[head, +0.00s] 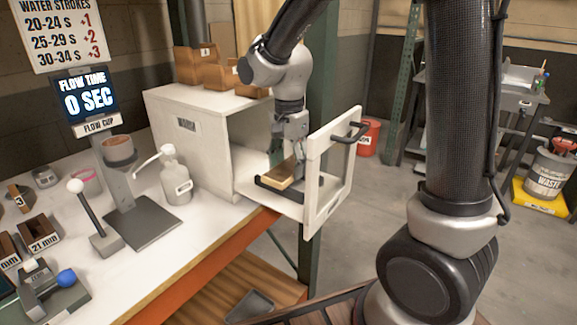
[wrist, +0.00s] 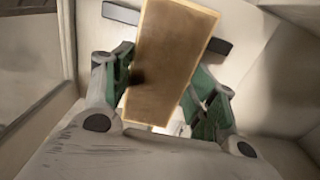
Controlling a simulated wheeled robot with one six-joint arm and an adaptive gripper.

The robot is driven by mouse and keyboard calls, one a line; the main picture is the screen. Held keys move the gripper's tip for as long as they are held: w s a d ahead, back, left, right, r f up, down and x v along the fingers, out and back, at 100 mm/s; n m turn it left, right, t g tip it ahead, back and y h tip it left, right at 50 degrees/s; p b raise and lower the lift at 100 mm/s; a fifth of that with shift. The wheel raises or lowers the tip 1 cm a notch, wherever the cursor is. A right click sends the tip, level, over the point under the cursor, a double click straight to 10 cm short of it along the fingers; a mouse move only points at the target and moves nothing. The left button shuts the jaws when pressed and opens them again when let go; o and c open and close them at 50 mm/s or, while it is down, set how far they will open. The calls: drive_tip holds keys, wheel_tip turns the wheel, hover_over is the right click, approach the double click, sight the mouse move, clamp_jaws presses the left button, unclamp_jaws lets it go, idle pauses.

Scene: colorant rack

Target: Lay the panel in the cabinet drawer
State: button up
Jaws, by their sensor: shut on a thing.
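The panel (head: 283,176) is a flat tan-brown board with a paler edge. My gripper (head: 287,160) points down over the open cabinet drawer (head: 312,207) and is shut on the panel. In the wrist view the panel (wrist: 172,60) stands between the green finger pads of my gripper (wrist: 165,85), slightly tilted. Dark bars lie on the drawer floor, and one shows behind the panel (wrist: 120,13). The panel is low, close to the bars; whether it touches them I cannot tell. The white cabinet (head: 215,150) is behind and left of the drawer.
The drawer front (head: 322,190) with its dark handle (head: 350,131) rises right of my gripper. Wooden bins (head: 212,70) stand on the cabinet. A pump bottle (head: 174,178) and flow cup stand (head: 130,195) are left on the bench. Open floor lies to the right.

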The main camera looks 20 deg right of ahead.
sight(289, 167)
drive_tip(key=shift+f, duration=0.4)
drive_tip(key=shift+f, duration=0.1)
drive_tip(key=o, duration=1)
drive_tip(key=shift+o, duration=0.2)
wheel_tip(289, 167, up, 12)
